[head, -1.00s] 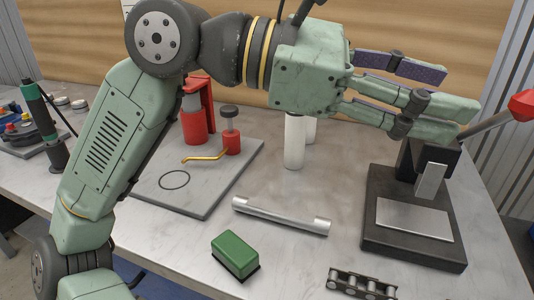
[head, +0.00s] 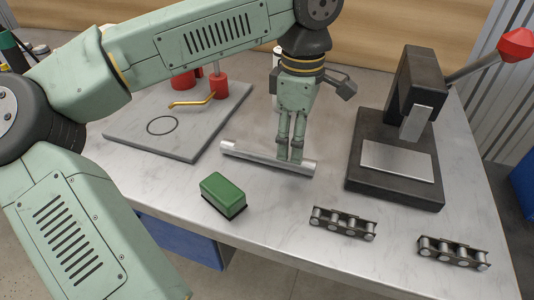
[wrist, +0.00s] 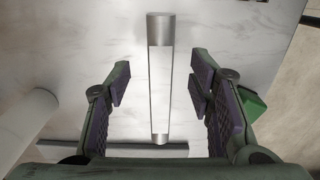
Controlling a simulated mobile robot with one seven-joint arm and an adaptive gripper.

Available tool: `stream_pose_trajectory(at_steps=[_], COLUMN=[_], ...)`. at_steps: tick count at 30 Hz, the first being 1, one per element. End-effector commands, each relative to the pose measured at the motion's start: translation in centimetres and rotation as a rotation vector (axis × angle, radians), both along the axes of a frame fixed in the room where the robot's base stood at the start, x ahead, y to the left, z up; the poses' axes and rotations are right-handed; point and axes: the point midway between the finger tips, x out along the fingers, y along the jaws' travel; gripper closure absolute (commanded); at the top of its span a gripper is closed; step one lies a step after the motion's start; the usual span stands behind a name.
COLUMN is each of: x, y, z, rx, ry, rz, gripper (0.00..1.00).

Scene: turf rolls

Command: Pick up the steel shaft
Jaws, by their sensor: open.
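The steel shaft (head: 246,154), a bright bar with thicker ends, lies on the grey bench in the head view. My gripper (head: 289,156) points down at its right half, and the fingers hide part of the bar. In the wrist view the shaft (wrist: 160,85) runs up and down the picture between my open fingers (wrist: 161,88). A gap shows on each side of the bar, so neither finger visibly touches it. The exact height of the fingertips above the bench is hard to tell.
A green block (head: 222,195) sits in front of the shaft. A black press (head: 395,170) with a red-knobbed lever stands to the right. Chain pieces (head: 343,223) lie at the front right. A grey plate (head: 125,130) with red parts is at the left. A white cylinder (head: 277,62) stands behind my gripper.

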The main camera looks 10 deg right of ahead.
Motion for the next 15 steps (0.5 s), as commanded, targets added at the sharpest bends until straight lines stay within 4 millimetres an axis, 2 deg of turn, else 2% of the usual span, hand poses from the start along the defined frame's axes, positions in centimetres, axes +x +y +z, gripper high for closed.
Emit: stream_pose_trajectory(at_steps=[9, 15], x=[-0.1, 0.0], y=[0.2, 0.1], z=[-4.1, -5.1], rx=[-0.001, -0.001], ry=[0.003, 0.001], rz=[-0.001, 0.0], gripper=[0.52, 0.52])
